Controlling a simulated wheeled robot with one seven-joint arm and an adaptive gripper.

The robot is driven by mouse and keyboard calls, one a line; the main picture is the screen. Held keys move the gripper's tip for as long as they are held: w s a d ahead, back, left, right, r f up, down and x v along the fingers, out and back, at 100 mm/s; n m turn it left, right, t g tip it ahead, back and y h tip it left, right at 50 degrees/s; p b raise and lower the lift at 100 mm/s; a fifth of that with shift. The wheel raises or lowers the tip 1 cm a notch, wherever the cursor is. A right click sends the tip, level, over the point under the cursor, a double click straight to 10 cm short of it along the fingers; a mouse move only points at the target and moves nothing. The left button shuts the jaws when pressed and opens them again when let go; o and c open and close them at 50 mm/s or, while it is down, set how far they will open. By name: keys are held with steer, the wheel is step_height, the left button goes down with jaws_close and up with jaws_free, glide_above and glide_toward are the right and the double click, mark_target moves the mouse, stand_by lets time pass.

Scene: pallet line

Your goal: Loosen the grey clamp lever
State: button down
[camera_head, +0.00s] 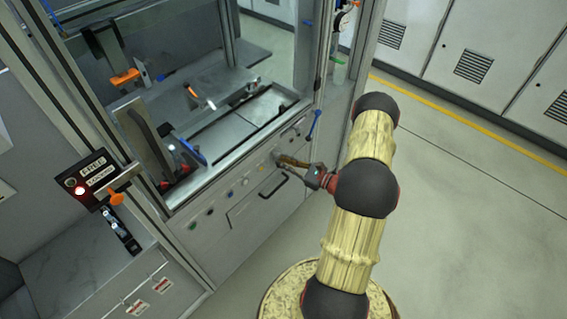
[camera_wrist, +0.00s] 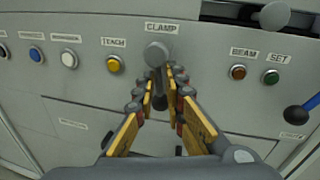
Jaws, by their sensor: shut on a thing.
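The grey clamp lever (camera_wrist: 155,56) is on the front panel under the CLAMP label in the wrist view. Its round hub shows above my fingertips, and its arm runs down between them. My gripper (camera_wrist: 162,82) is shut on the lever, with a yellow-sided finger on each side. In the head view my gripper (camera_head: 284,161) reaches the machine's front panel from the right. The lever itself is too small and too covered there to make out.
A yellow TEACH button (camera_wrist: 113,64) is left of the lever. Brown BEAM (camera_wrist: 238,72) and green SET (camera_wrist: 271,77) buttons are to its right. A red lamp (camera_head: 79,190) glows on the left box.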

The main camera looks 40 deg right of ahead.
steer(key=n+b, duration=0.1)
steer(key=n, duration=0.2)
steer(key=n+g+h+b, duration=0.1)
steer(key=n, duration=0.2)
steer(key=r+n, duration=0.1)
steer(key=n, duration=0.2)
steer(key=shift+s+d+h+b, duration=0.1)
steer(key=shift+d+h+b, duration=0.2)
steer(key=shift+d+b, duration=0.1)
steer(key=shift+r+n, duration=0.1)
steer(key=shift+n, duration=0.2)
steer(key=c, duration=2)
jaws_free()
steer(key=shift+r, duration=0.15)
steer(key=shift+o, duration=0.2)
steer(key=shift+d, duration=0.1)
steer(key=shift+d+r, duration=0.15)
steer(key=v, duration=1.1)
steer(key=shift+s+r, duration=0.3)
